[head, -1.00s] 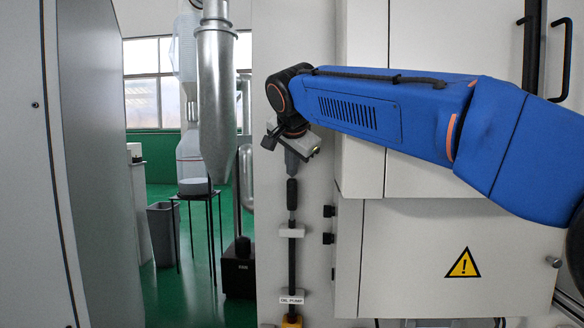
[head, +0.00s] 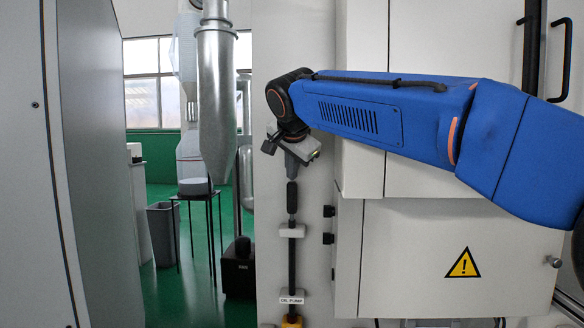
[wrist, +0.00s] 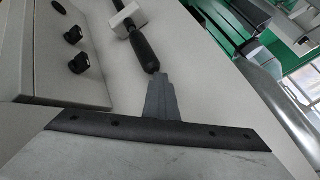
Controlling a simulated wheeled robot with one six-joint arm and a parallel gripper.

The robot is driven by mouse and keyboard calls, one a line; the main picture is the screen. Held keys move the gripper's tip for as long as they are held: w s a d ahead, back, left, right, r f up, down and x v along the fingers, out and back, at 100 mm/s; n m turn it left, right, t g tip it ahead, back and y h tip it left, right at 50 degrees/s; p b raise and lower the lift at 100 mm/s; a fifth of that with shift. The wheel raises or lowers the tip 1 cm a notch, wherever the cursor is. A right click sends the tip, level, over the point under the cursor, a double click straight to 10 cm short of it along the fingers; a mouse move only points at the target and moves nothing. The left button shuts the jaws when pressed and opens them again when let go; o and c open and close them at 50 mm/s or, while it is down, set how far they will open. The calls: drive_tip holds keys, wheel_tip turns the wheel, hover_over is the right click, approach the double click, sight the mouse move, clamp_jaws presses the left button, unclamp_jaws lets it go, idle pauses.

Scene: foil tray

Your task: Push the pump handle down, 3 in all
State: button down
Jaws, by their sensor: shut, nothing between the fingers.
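The pump handle is a black grip (head: 292,197) on top of an upright rod (head: 291,262), which runs through white brackets on a pale panel. A label reading "OIL PUMP" (head: 291,300) is near the rod's lower end. My gripper (head: 291,175) is shut and empty, pointing down with its fingertips right at the top of the grip. In the wrist view the closed grey fingers (wrist: 158,78) meet the end of the black grip (wrist: 144,48) and appear to touch it. The pump's base is cut off at the bottom edge of the head view.
A grey cabinet (head: 450,250) with a yellow warning sign (head: 463,263) and black knobs (head: 328,238) stands right of the rod. Left is an open gap with a grey bin (head: 162,233), a small stand (head: 198,200) and a metal duct (head: 216,100).

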drive_tip(key=shift+f, duration=0.1)
idle(0.4)
drive_tip(key=shift+r, duration=2.95)
drive_tip(key=shift+r, duration=2.5)
